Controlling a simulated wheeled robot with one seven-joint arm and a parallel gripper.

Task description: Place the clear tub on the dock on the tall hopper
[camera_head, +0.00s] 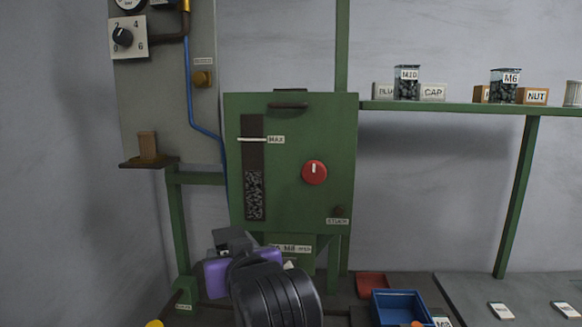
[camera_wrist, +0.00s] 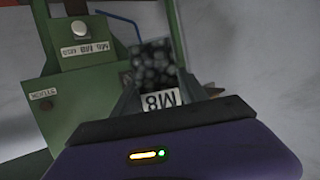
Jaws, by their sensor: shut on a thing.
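The tall green hopper (camera_head: 333,125) stands in the middle of the head view, with a sight window and a red knob. Its lower front also shows in the wrist view (camera_wrist: 105,82), where labels read upside down. My purple gripper (camera_head: 232,262) is in front of the hopper's lower part. In the wrist view my gripper (camera_wrist: 165,98) is shut on a clear tub (camera_wrist: 154,66) with dark pieces inside and an M8 label. In the head view my wrist and gripper hide most or all of the tub. I cannot make out the dock clearly.
A green shelf (camera_head: 470,107) at right bears tubs labelled M10 (camera_head: 407,84) and M6 (camera_head: 505,87) among small boxes. A blue bin (camera_head: 398,307) and a red tray (camera_head: 371,286) are right of my wrist. A grey panel (camera_head: 160,95) stands at left.

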